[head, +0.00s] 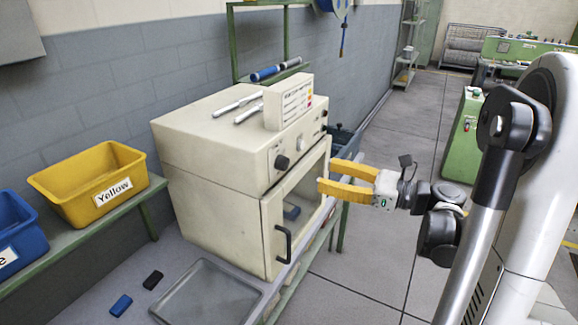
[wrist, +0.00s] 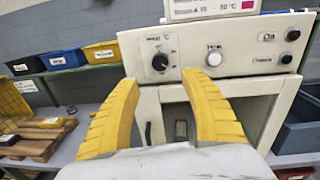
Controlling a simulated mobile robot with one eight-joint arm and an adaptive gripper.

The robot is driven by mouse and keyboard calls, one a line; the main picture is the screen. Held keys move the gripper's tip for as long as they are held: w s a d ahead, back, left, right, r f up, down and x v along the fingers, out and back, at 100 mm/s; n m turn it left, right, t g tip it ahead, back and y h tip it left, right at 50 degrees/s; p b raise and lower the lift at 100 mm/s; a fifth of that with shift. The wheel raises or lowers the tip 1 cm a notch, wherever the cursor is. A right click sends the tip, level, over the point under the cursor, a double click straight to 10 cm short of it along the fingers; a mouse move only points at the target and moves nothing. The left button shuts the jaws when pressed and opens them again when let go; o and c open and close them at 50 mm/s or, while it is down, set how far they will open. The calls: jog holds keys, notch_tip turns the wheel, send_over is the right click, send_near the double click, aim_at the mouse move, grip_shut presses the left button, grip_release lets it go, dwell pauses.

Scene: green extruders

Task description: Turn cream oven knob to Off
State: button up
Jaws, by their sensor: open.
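The cream oven (head: 205,150) stands on a bench left of my gripper in the head view. Its black knob (head: 282,162) is on the front control panel, above the door. In the wrist view, the knob (wrist: 160,62) shows between and beyond my yellow fingertips, with a dial scale around it. Its pointer's exact setting is too small to read. My gripper (head: 328,175) is open and empty, in front of the oven and apart from the panel. In the wrist view, its two fingers (wrist: 160,82) are spread below the knob's height, touching nothing visible.
A white push button (wrist: 213,59) sits right of the knob. A black door handle (head: 282,245) sticks out below. A labelled box (head: 290,102) and metal tools lie on the oven. A yellow bin (head: 92,183) stands at left.

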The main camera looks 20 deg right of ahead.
aim_at(287, 164)
jog(key=b+x, duration=0.1)
jog(key=x, duration=0.9)
jog(key=shift+w+a+b, duration=0.15)
jog(key=shift+a+b, duration=0.05)
jog(key=shift+b, duration=0.2)
grip_shut()
